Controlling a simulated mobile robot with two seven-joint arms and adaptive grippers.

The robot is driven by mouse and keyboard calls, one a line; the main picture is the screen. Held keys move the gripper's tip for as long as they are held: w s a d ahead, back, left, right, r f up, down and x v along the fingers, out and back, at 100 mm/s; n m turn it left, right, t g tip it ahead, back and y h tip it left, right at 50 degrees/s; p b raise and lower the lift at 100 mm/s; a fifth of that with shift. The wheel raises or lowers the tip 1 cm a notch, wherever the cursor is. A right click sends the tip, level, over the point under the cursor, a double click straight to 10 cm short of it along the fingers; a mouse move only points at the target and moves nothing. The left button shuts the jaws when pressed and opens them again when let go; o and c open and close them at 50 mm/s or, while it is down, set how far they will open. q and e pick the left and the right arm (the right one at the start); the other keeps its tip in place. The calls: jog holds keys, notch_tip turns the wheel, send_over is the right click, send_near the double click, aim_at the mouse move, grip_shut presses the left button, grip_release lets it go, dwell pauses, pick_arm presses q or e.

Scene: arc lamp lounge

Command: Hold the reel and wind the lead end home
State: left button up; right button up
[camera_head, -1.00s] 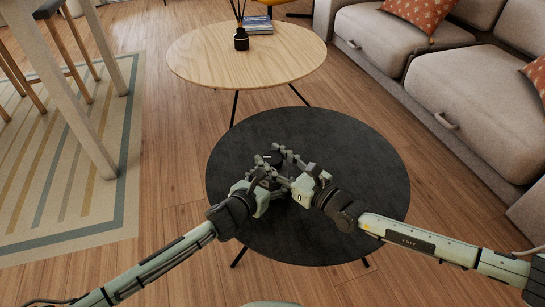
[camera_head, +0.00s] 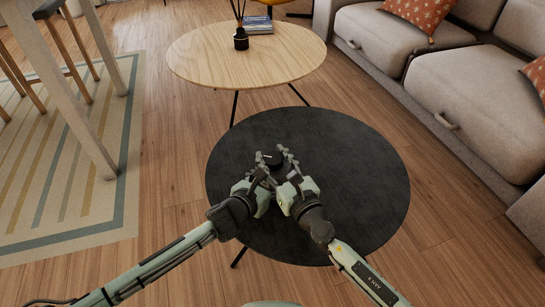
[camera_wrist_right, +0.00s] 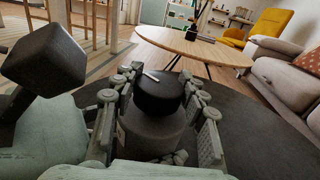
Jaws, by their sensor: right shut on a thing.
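The reel (camera_head: 271,159) is a dark, round piece at the middle of the black round table (camera_head: 345,150). In the right wrist view the reel (camera_wrist_right: 158,97) has a black cap with a white mark on top, above a wider grey body. My right gripper (camera_head: 281,164) has its fingers on both sides of the reel and is shut on it. My left gripper (camera_head: 262,180) is close beside it on the left, its fingers partly hidden at the reel. I cannot tell whether they grip. No lead end can be made out.
A light wooden table (camera_head: 225,62) with a dark diffuser (camera_head: 241,40) and books (camera_head: 258,25) stands behind. A beige sofa (camera_head: 475,95) is on the right. A striped rug (camera_head: 70,185) lies left. The black table's right side is bare.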

aim_at(277, 165)
jog(key=shift+a+r, duration=0.15)
jog(key=o, duration=1)
jog(key=shift+o, duration=1)
jog(key=shift+v, duration=3.8)
